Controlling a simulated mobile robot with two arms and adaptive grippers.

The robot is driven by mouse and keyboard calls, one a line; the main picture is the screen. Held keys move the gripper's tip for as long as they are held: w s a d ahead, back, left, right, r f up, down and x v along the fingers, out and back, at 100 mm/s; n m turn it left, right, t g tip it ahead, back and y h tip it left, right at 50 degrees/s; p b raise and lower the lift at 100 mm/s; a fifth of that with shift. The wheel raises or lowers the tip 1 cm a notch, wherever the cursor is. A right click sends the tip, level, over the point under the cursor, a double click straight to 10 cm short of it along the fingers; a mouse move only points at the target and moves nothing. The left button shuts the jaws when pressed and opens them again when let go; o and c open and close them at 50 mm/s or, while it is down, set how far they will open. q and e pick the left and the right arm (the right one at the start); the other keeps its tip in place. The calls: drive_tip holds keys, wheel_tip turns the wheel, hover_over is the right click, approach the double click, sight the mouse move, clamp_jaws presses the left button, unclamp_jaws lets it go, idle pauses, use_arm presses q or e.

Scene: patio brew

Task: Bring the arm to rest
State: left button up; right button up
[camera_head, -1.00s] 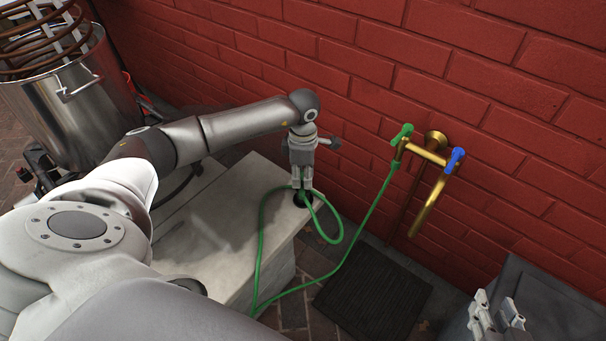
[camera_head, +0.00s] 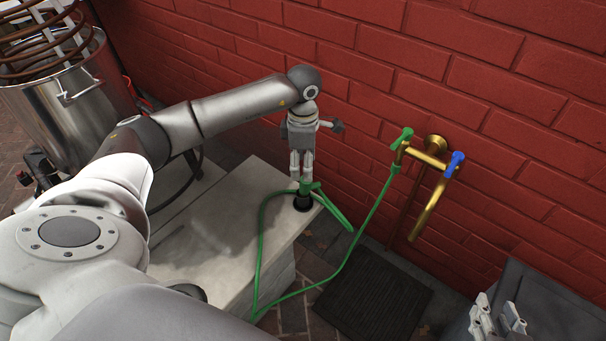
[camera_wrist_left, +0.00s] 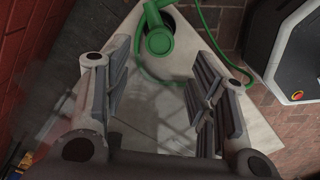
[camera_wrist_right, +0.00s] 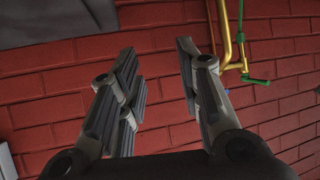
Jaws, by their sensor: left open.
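My left gripper (camera_head: 303,178) is over the far corner of a pale stone block, pointing down, its fingers spread with nothing between them in the left wrist view (camera_wrist_left: 160,75). Just beyond its fingertips is the green hose end (camera_head: 308,188), standing at a black round socket (camera_head: 303,202) in the block; the hose end also shows in the left wrist view (camera_wrist_left: 158,40). My right gripper (camera_head: 497,318) is at the lower right of the head view. In the right wrist view its fingers (camera_wrist_right: 157,75) are apart and empty, facing the brick wall.
The green hose runs to a brass tap (camera_head: 432,157) with green and blue handles on the red brick wall (camera_head: 480,60). A steel pot (camera_head: 75,100) with a copper coil stands at left. A dark mat (camera_head: 375,292) lies on the ground. A dark grey box (camera_head: 550,300) is at lower right.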

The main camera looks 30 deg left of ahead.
use_arm(q)
wheel_tip(320, 180, up, 6)
drive_tip(key=shift+f, duration=0.2)
use_arm(e)
drive_tip(key=shift+s+f, duration=0.1)
drive_tip(key=shift+f, duration=0.05)
use_arm(q)
wheel_tip(320, 180, up, 7)
drive_tip(key=p, duration=0.5)
drive_tip(key=shift+p, duration=0.3)
use_arm(e)
drive_tip(key=s+d+f+g+h, duration=0.1)
drive_tip(key=s+d+f+g, duration=0.1)
drive_tip(key=s, duration=0.4)
drive_tip(key=s+d+f+g+h, duration=0.1)
drive_tip(key=s+d+f+g, duration=0.1)
drive_tip(key=s+f+g, duration=0.2)
drive_tip(key=shift+s+d+f+g, duration=0.15)
drive_tip(key=shift+s+f+g, duration=0.05)
drive_tip(key=shift+s+g, duration=0.95)
